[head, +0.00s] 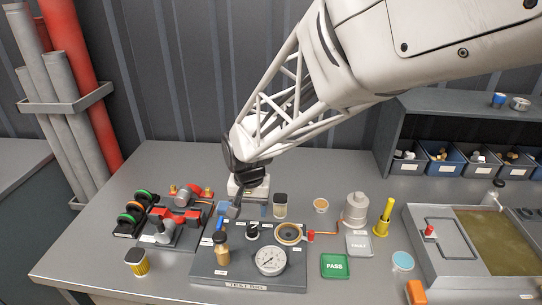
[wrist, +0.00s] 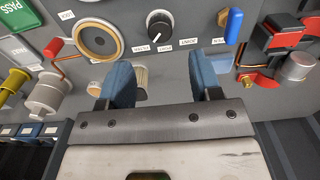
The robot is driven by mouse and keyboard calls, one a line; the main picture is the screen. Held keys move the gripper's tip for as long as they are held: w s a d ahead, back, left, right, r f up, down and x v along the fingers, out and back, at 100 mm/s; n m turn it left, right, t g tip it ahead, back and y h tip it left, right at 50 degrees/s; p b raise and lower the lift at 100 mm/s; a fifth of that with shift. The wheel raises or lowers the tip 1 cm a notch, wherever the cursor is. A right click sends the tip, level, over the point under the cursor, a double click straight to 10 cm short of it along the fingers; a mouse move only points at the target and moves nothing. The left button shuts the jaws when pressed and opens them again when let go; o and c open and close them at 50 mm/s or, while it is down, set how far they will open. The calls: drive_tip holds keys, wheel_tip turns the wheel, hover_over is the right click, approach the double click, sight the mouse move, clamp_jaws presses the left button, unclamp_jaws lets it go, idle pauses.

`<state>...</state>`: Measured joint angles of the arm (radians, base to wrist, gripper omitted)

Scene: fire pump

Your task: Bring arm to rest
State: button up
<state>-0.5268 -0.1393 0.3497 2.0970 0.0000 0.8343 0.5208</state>
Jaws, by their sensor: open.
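My gripper (head: 248,207) is above the table at the back edge of the grey test rig (head: 215,268). In the wrist view my gripper (wrist: 161,80) shows two blue fingers spread apart, with nothing held between them. The rig's black knob (wrist: 160,24) lies just beyond the fingertips, and a blue-handled valve (wrist: 233,25) is to the right of it. A small jar (head: 280,205) stands close beside the gripper; in the wrist view it is partly hidden behind the left finger. Whether the fingertips touch anything cannot be told.
The rig carries a pressure gauge (head: 270,260) and a brass ring (head: 289,233). Red-handled valve parts (head: 180,230) stand at left. A grey stepped cylinder (head: 355,210), yellow plunger (head: 383,217) and green PASS plate (head: 335,265) are at right. Bins (head: 442,160) line the back shelf.

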drive_tip(key=shift+r, duration=0.1)
idle(0.3)
drive_tip(key=s+d+r+t, duration=0.1)
drive_tip(key=s+d+r, duration=0.25)
drive_tip(key=d, duration=0.45)
drive_tip(key=s+d+r, duration=0.2)
drive_tip(key=d+r, duration=0.3)
drive_tip(key=d, duration=0.2)
drive_tip(key=s+d+r+t, duration=0.1)
drive_tip(key=s+d+r, duration=0.2)
drive_tip(key=s+d, duration=1.1)
drive_tip(key=shift+r+t, duration=0.15)
drive_tip(key=shift+t, duration=0.15)
drive_tip(key=shift+c, duration=0.4)
